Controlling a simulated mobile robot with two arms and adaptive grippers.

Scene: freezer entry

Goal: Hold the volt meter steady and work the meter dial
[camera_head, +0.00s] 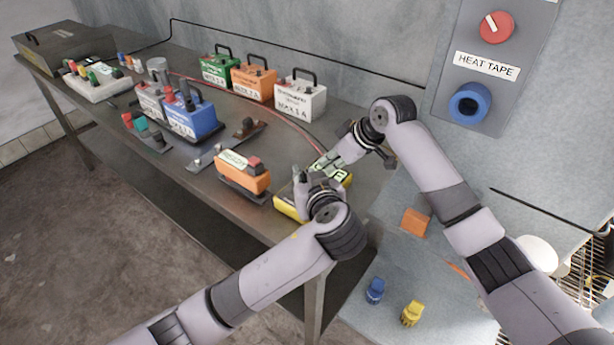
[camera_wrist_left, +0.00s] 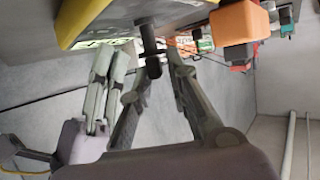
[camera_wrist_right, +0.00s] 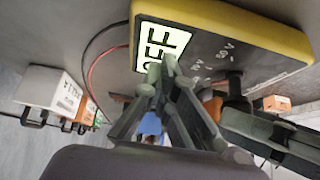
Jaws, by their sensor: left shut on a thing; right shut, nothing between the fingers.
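The volt meter (camera_head: 286,207) lies on the bench's near right corner, with a yellow rim and dark face. Its lit display reads OFF in the right wrist view (camera_wrist_right: 160,47). My left gripper (camera_head: 308,178) is over the face, shut on what looks like the dark meter dial (camera_wrist_left: 148,38), which stands between its fingers in the left wrist view. The arm hides most of the meter in the head view. My right gripper (camera_wrist_right: 166,66) is shut and empty, its tips at the display's edge; whether they touch cannot be told.
An orange block-like device (camera_head: 243,171) stands just left of the meter. A blue battery (camera_head: 190,118) and a white one (camera_head: 300,101) are farther back, with a red cable behind the meter. A wall panel with a red knob (camera_head: 496,27) is at right.

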